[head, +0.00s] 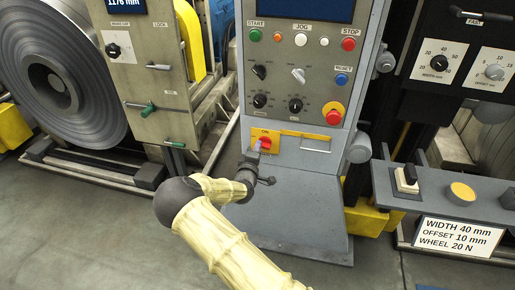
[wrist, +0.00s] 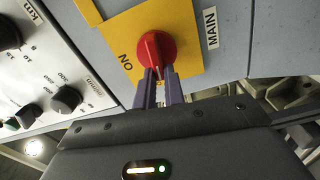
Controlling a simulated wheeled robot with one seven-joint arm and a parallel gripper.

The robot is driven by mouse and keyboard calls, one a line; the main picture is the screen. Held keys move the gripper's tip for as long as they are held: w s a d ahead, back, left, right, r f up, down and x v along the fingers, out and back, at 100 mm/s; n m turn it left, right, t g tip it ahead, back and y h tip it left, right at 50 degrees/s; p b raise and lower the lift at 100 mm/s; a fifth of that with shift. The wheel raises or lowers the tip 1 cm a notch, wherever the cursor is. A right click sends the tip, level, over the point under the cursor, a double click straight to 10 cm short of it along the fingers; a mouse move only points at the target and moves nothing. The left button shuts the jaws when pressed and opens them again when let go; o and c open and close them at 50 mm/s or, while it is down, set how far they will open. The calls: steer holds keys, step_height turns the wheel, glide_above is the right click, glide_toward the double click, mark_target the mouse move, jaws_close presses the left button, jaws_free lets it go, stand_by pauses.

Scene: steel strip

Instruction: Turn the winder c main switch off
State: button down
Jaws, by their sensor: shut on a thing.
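The main switch is a red rotary knob (wrist: 157,50) on a yellow plate (wrist: 188,27), with "ON" and "MAIN" labels beside it in the wrist view. In the head view the red knob (head: 266,143) sits low on the grey control console (head: 290,185). My gripper (wrist: 158,75) has its two purple fingers on either side of the knob's handle, shut on it. In the head view my gripper (head: 257,147) reaches the knob from the lower left and partly covers the plate.
Above the switch are a red emergency button (head: 334,115), several black knobs and a jog switch (head: 299,75). A steel coil (head: 60,85) stands at left. A shelf (head: 440,190) with controls is at right.

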steer(key=shift+f+n, duration=0.2)
steer(key=shift+n, duration=0.6)
steer(key=c, duration=1.5)
jaws_free()
steer(key=shift+a, duration=0.1)
steer(key=shift+s, duration=0.15)
steer(key=p+v, duration=0.1)
steer(key=v, duration=1.6)
steer(key=shift+r, duration=0.1)
